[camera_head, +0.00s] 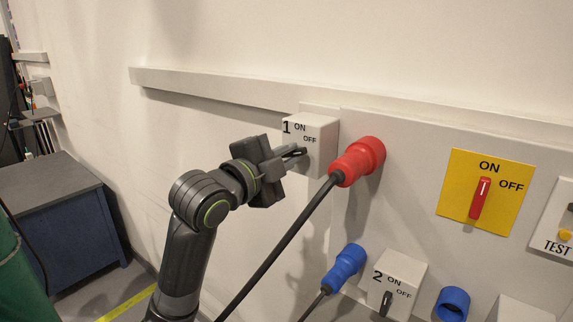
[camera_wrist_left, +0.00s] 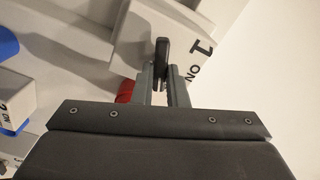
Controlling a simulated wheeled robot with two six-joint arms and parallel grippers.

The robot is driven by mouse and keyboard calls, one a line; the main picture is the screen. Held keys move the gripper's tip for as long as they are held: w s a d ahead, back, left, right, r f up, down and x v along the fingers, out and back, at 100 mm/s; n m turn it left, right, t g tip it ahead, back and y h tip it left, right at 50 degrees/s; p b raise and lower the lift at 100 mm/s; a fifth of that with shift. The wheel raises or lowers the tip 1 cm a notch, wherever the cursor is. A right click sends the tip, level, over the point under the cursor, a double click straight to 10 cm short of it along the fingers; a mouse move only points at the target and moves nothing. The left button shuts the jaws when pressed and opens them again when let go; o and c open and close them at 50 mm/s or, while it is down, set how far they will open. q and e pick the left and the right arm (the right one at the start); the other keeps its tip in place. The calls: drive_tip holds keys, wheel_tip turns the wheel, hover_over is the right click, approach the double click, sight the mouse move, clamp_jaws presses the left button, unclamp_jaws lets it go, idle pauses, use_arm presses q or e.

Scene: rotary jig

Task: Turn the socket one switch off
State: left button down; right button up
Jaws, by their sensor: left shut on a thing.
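My right gripper is in neither view.
A red plug (camera_head: 362,158) with a black cable sits just right of the box. Below are a blue plug (camera_head: 346,264), the socket two switch box (camera_head: 398,280) and an empty-looking blue socket (camera_head: 453,303). A yellow plate (camera_head: 462,200) with a red switch is at right.

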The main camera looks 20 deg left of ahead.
use_arm(q)
drive_tip(key=shift+f+m+b, duration=0.1)
drive_tip(key=shift+m+b, duration=1)
drive_tip(key=shift+m, duration=0.9)
drive_tip(key=c, duration=1.4)
unclamp_jaws()
drive_tip(key=shift+w, duration=0.1)
drive_tip(key=shift+c, duration=0.2)
